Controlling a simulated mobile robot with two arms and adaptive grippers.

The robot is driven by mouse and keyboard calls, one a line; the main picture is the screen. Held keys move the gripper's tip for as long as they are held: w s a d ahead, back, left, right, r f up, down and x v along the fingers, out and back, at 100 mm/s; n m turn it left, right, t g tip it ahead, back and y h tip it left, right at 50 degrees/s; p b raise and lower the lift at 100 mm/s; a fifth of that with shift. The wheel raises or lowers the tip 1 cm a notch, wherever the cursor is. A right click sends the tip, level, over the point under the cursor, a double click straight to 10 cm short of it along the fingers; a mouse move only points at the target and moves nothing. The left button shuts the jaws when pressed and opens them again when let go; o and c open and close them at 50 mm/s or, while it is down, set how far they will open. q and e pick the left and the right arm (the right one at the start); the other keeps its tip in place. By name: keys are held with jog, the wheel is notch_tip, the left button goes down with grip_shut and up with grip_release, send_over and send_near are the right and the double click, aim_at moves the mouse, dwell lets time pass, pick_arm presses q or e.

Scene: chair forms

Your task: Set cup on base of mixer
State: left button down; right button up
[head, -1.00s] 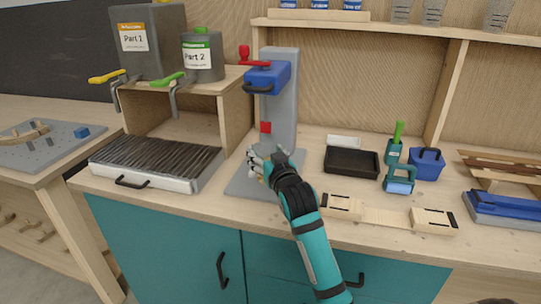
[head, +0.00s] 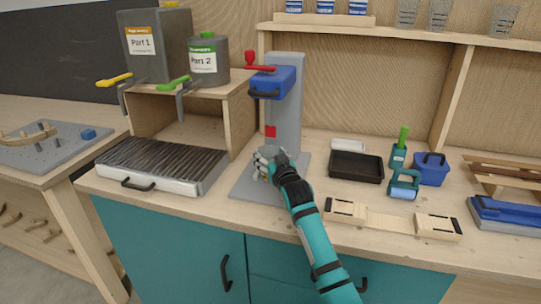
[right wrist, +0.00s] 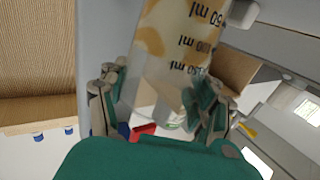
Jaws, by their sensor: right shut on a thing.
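The mixer has a grey upright column (head: 285,125), a blue head (head: 275,84) with a red lever, and a flat grey base (head: 245,187). My right gripper (head: 266,162) is over the base, in front of the column and below the blue head. In the right wrist view, its fingers (right wrist: 160,100) are shut around a clear cup (right wrist: 170,45) with black ml markings, which appear upside down. The cup has patchy tan contents or stains. In the head view the hand mostly hides the cup, so I cannot tell whether it touches the base. My left gripper is not in view.
A ribbed metal tray (head: 160,165) lies left of the mixer. Two dispensers, Part 1 (head: 152,62) and Part 2 (head: 203,62), stand on a wooden shelf. A black tray (head: 356,167) and wooden holder (head: 391,218) lie right. More cups (head: 438,15) stand on the upper shelf.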

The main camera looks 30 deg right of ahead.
jog(key=o, duration=0.4)
jog(key=shift+f, duration=0.15)
jog(key=o, duration=0.5)
jog(key=shift+r, duration=0.2)
jog(key=v, duration=1.2)
jog(key=shift+a, duration=0.1)
